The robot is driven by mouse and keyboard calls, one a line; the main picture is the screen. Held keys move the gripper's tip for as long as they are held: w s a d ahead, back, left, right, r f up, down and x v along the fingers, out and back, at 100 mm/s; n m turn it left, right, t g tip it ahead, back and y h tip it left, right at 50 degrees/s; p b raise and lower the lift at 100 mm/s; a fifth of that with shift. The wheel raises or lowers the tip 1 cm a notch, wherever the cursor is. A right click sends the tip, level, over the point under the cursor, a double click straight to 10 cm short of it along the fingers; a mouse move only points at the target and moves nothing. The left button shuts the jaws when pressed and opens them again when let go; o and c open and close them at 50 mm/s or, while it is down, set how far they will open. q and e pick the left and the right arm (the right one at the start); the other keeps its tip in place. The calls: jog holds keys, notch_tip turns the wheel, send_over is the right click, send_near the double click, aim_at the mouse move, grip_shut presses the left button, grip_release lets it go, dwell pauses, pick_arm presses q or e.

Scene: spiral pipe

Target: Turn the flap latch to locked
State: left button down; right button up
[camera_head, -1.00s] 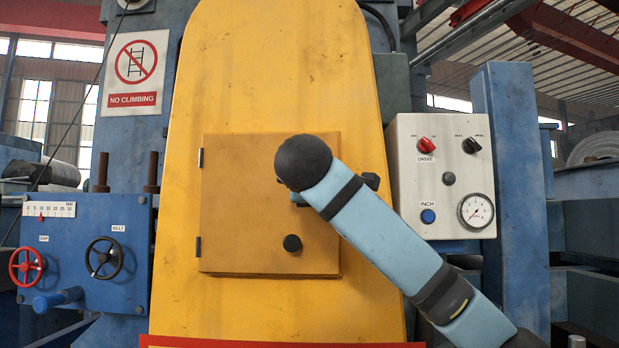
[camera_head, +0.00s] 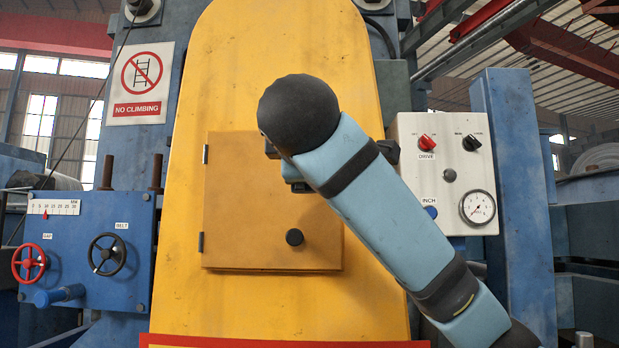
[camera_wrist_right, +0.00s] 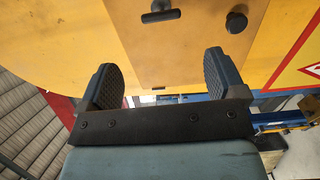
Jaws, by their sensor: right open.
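The square flap (camera_head: 240,215) on the yellow guard is closed, with hinges on its left edge. A black knob (camera_head: 294,237) sits low on it and also shows in the right wrist view (camera_wrist_right: 237,22). A black bar handle on a round hub, which looks like the latch (camera_wrist_right: 160,14), is at the top of the right wrist view. In the head view my right arm hides it. My right gripper (camera_wrist_right: 160,62) is open and empty, facing the flap, with the handle beyond its fingers and apart from them. My left gripper is not in view.
A control box (camera_head: 408,210) with knobs and a gauge stands right of the guard, close behind my arm. A blue box (camera_head: 85,240) with two handwheels is at the left. A red-edged warning sign (camera_wrist_right: 300,60) is on the guard.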

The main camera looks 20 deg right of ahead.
pick_arm(q)
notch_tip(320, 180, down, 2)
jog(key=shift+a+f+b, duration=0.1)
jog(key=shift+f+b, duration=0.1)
jog(key=shift+b, duration=0.3)
pick_arm(e)
jog(key=shift+s+a+f, duration=0.1)
jog(key=shift+s+a, duration=0.15)
jog(key=shift+s, duration=0.4)
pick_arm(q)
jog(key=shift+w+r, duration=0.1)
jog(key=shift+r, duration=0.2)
